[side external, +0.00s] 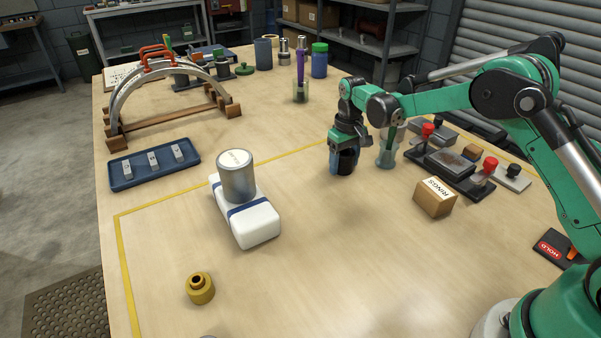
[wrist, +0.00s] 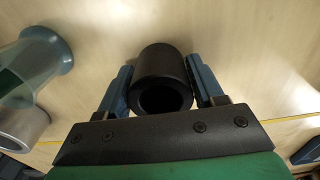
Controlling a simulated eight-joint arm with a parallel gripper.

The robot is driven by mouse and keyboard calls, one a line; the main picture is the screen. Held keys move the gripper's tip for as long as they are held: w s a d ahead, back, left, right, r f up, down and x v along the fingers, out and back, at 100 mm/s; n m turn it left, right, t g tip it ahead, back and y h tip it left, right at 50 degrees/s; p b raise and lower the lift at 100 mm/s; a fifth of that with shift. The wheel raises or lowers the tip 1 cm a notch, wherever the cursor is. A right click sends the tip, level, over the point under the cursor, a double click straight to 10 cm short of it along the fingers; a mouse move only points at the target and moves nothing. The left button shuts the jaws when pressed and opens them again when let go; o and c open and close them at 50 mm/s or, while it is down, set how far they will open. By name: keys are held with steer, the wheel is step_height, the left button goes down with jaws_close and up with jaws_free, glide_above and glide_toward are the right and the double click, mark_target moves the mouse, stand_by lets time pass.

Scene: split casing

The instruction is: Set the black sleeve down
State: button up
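The black sleeve (wrist: 162,78) is a short dark hollow cylinder between the two blue fingers of my gripper (wrist: 161,85) in the wrist view. Both fingers lie close against its sides, and its round opening faces the camera. In the side external view my gripper (side external: 344,162) points down over the right part of the wooden table, with the black sleeve (side external: 344,163) between its fingers. The sleeve's lower end is at or very near the table top; I cannot tell whether it touches.
A greenish glass-like flared piece (side external: 387,150) stands close right of my gripper. A cardboard box marked RINGS (side external: 435,197) is nearer the front. A grey cylinder (side external: 237,176) sits on a white, blue-banded block (side external: 248,222) at left. The table between is clear.

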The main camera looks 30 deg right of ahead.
steer(key=o, duration=0.3)
steer(key=shift+r, duration=0.15)
steer(key=s+a+r+t, duration=0.1)
steer(key=s+a+r, duration=0.15)
steer(key=r, duration=1.35)
steer(key=s+a+f+t, duration=0.1)
steer(key=s+t, duration=0.1)
steer(key=s, duration=0.3)
steer(key=s+a+t, duration=0.1)
steer(key=s+t, duration=0.1)
steer(key=s, duration=0.3)
steer(key=s+a+f+t, duration=0.1)
steer(key=s+t, duration=0.1)
steer(key=s, duration=0.4)
steer(key=shift+f, duration=0.35)
